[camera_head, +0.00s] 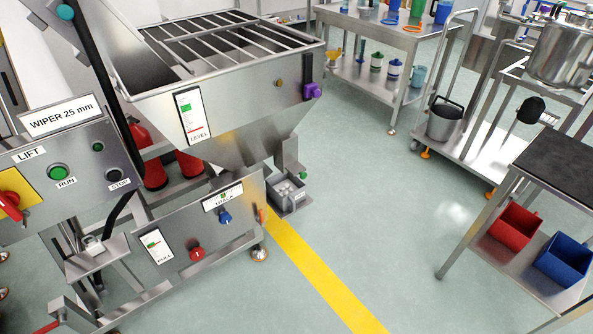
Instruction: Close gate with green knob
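A small green knob (303,168) sits at the right side of the steel outlet below the hopper (240,92). The gate that it belongs to is mostly hidden and small here, so I cannot tell whether it is open or shut. A small steel box (290,197) stands below the outlet, by the end of the front panel. Neither my left nor my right gripper is in view.
The front panel (178,268) carries a red knob (197,254) and a blue knob (225,217). A control box (85,150) stands at left. A cart with red (515,228) and blue bins (566,259) stands at right. The floor between is clear.

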